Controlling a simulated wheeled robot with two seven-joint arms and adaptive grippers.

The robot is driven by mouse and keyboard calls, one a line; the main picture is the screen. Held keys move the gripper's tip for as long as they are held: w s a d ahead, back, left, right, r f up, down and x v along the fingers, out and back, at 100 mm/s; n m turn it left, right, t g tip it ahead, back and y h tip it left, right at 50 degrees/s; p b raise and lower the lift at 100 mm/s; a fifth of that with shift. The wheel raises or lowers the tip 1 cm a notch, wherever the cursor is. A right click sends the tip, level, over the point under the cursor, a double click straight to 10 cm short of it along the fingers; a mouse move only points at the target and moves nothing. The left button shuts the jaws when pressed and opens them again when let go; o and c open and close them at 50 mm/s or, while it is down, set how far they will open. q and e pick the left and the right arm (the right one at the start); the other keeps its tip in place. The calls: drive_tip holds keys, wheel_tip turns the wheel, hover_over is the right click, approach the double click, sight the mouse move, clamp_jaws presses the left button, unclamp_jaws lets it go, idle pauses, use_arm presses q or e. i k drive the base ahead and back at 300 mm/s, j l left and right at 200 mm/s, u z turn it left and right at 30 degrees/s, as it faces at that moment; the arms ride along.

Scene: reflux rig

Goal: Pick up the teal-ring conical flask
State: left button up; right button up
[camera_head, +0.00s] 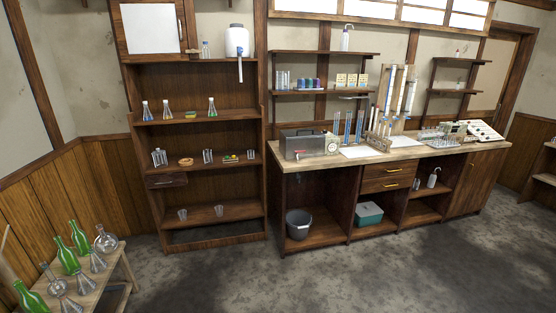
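Several small conical flasks are in view, but a teal ring cannot be made out on any of them at this size. Clear conical flasks (97,262) stand among green bottles (79,238) on the low wooden table at the bottom left. A clear round flask (105,239) stands at its back. Neither of my grippers shows in this view.
The tall shelving (195,226) stands against the wall. To its right is a workbench (405,170) with a grey metal box (303,145), tubes and instruments. A dark bucket (298,224) and teal box (369,214) sit underneath. The grey floor (330,280) in front is clear.

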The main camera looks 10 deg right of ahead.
sight(444, 141)
drive_tip(key=i+j+z, duration=0.1)
drive_tip(key=i+z, duration=0.15)
drive_tip(key=i, duration=0.55)
drive_tip(key=i+z, duration=0.7)
drive_tip(key=z, duration=0.15)
drive_tip(key=i+z, duration=0.3)
drive_tip(key=z, duration=0.15)
drive_tip(key=i+z, duration=0.4)
drive_tip(key=i+l+z, duration=0.1)
drive_tip(key=i+z, duration=0.85)
drive_tip(key=i, duration=2.85)
drive_tip(key=l+z, duration=0.05)
drive_tip(key=l, duration=0.05)
